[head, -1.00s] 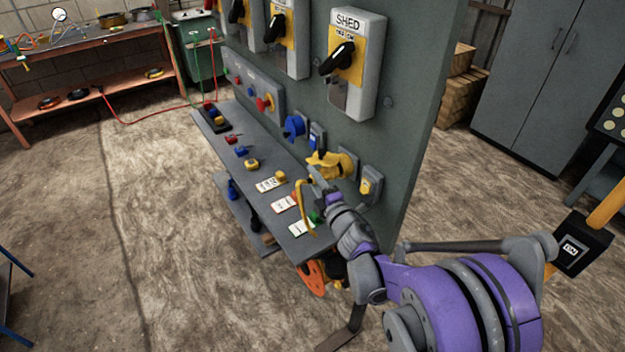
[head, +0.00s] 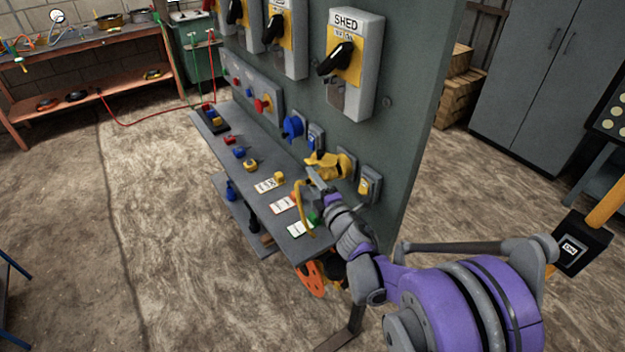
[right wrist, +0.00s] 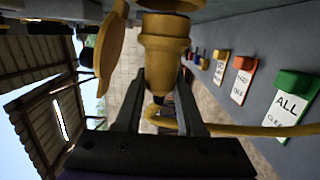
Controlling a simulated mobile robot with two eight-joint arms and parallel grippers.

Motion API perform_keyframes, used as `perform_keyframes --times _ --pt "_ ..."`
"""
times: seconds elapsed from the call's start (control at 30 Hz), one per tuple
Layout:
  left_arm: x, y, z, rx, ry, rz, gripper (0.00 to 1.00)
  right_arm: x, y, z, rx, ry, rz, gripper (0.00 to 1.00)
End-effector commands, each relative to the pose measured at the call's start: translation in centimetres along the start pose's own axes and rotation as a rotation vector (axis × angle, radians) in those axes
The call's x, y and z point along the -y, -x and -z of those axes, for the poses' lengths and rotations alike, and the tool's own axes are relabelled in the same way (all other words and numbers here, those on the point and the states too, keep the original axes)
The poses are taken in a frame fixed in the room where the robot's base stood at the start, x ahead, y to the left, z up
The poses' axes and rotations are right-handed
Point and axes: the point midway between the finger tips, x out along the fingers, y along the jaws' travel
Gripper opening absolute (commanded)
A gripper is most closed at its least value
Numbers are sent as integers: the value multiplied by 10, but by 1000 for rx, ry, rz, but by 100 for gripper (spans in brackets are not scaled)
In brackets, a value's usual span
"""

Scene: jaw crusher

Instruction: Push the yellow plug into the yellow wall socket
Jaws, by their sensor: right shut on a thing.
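The yellow wall socket (head: 347,163) sits on the green-grey panel, with its yellow lid swung open. In the right wrist view its yellow rim (right wrist: 170,4) is at the top edge and the lid (right wrist: 111,45) is at left. My right gripper (head: 314,178) is just in front of the socket. In the right wrist view its fingers (right wrist: 160,98) are shut on the yellow plug (right wrist: 164,50). The plug's front end is right at the socket rim; I cannot tell how far in it sits. A yellow cable hangs from the plug. My left gripper is out of view.
A shelf (head: 262,166) below holds labelled cards and small coloured parts. A blue socket (head: 293,127) is left of the yellow one, and a small yellow-fronted switch box (head: 369,185) is right of it. The SHED isolator box (head: 352,65) is above.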

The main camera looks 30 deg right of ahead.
Motion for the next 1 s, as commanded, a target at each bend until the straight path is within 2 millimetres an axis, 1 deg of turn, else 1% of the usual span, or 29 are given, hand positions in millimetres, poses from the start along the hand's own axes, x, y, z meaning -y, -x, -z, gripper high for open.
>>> perform_keyframes --times 0.4,1.0 --pt "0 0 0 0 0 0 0 0 0 0 0 0 0 0" --pt "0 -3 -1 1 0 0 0 0 -2 -11 0 0 -1 0"
